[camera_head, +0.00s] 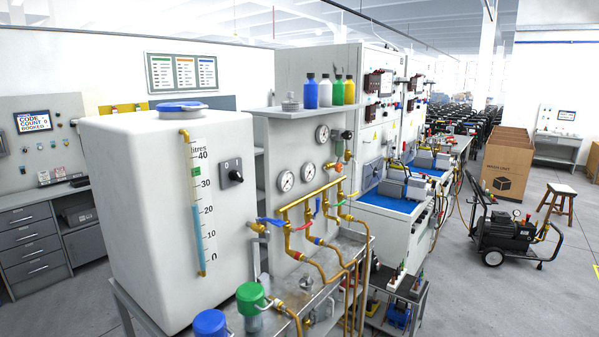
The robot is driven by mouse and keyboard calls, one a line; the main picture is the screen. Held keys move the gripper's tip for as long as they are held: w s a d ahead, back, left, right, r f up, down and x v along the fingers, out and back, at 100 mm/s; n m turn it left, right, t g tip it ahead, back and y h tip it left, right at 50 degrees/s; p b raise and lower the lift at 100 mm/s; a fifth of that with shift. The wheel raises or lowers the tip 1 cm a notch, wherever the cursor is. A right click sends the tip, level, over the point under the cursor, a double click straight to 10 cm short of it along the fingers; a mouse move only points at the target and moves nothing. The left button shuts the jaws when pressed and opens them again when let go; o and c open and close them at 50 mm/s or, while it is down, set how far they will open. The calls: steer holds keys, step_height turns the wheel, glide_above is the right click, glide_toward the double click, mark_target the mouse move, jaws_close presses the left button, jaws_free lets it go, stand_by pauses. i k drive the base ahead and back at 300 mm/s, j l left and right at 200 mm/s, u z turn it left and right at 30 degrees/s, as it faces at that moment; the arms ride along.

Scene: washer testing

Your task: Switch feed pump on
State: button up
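A small grey switch plate (231,173) with a black rotary knob (236,176) is on the right-hand face of the large white tank (135,215). A mark like a 0 shows at the upper left of the plate; the knob's exact position is too small to tell. The tank has a level scale in litres, and the blue column (199,245) in its sight tube reaches about 20. I cannot tell which unit, if any, is the feed pump. My gripper is not in view.
Right of the tank, brass pipes (300,205) with red and blue valve handles stand before a grey panel with round gauges (285,180). Green (250,296) and blue (210,323) caps rise at the front. A wheeled black machine (505,232) stands on open floor at right.

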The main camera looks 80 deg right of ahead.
mark_target(234, 175)
steer(key=z, duration=2.1)
